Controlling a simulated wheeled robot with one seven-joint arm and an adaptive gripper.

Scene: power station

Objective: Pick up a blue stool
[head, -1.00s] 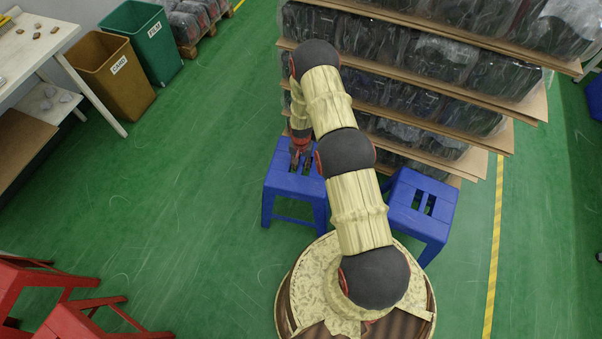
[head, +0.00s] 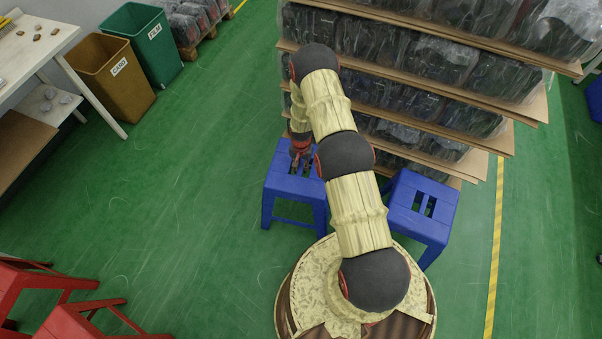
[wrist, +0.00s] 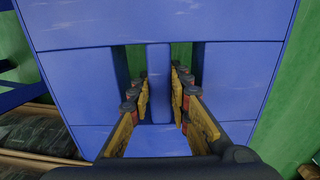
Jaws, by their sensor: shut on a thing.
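A blue stool (head: 285,187) stands upright on the green floor, left of my arm in the head view. Its blue seat fills most of the wrist view (wrist: 85,80), with two slots and a narrow bar (wrist: 159,85) between them. My gripper (head: 299,168) points down onto this seat. In the wrist view my gripper's fingers (wrist: 159,80) reach into the two slots, one on each side of the bar, and are shut on it. A second blue stool (head: 420,205) stands right of my arm, with nothing holding it.
Stacked shelves of wrapped dark goods (head: 400,95) stand close behind the stools. Red stools (head: 75,322) are at the lower left. A brown bin (head: 110,75), a green bin (head: 145,45) and a white table (head: 25,50) are at the upper left. The green floor between is clear.

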